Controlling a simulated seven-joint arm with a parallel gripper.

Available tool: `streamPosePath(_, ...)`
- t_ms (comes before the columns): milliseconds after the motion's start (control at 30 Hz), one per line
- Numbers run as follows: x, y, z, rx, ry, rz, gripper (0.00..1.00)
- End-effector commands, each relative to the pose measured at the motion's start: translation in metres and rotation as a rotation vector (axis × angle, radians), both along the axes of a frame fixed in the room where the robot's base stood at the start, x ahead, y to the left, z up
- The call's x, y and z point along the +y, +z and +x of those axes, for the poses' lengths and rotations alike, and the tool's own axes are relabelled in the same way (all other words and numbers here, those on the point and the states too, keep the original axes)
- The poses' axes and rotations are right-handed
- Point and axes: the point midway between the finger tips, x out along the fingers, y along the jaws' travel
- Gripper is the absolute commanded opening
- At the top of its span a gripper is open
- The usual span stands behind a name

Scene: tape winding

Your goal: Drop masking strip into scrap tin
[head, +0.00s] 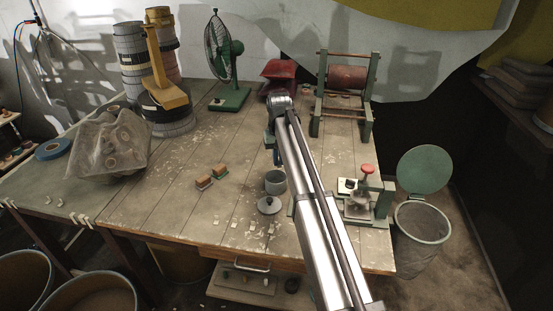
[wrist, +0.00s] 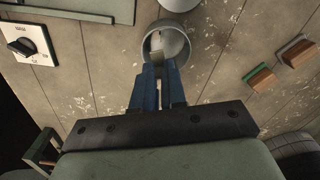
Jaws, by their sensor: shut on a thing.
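A small grey open tin (head: 275,182), which I take for the scrap tin, stands upright on the wooden bench. It also shows in the wrist view (wrist: 183,44). My gripper (wrist: 159,68) is over the tin's near rim in the wrist view, its blue fingers shut on a small pale strip (wrist: 156,43), which looks like the masking strip. The strip's end shows against the tin's mouth; I cannot tell how far inside it reaches. In the head view my gripper (head: 277,157) is just behind the tin, and the strip is not clear there.
The tin's round lid (head: 268,205) lies in front of it. Two small wooden blocks (head: 211,177) sit to the left. A press with a red knob (head: 367,169) stands at right, a green fan (head: 224,60) behind. An open-lidded bin (head: 422,222) stands off the bench.

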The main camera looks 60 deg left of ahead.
Motion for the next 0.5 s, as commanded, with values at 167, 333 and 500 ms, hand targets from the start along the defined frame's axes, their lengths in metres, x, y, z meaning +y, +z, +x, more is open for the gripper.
streamPosePath(167, -0.001, -0.011, 0.0, 0.0, 0.0, -0.001, 0.0)
streamPosePath(333, 0.0, -0.028, 0.0, 0.0, -0.001, -0.001, 0.0)
streamPosePath(500, 0.0, -0.044, 0.0, 0.0, -0.001, -0.001, 0.0)
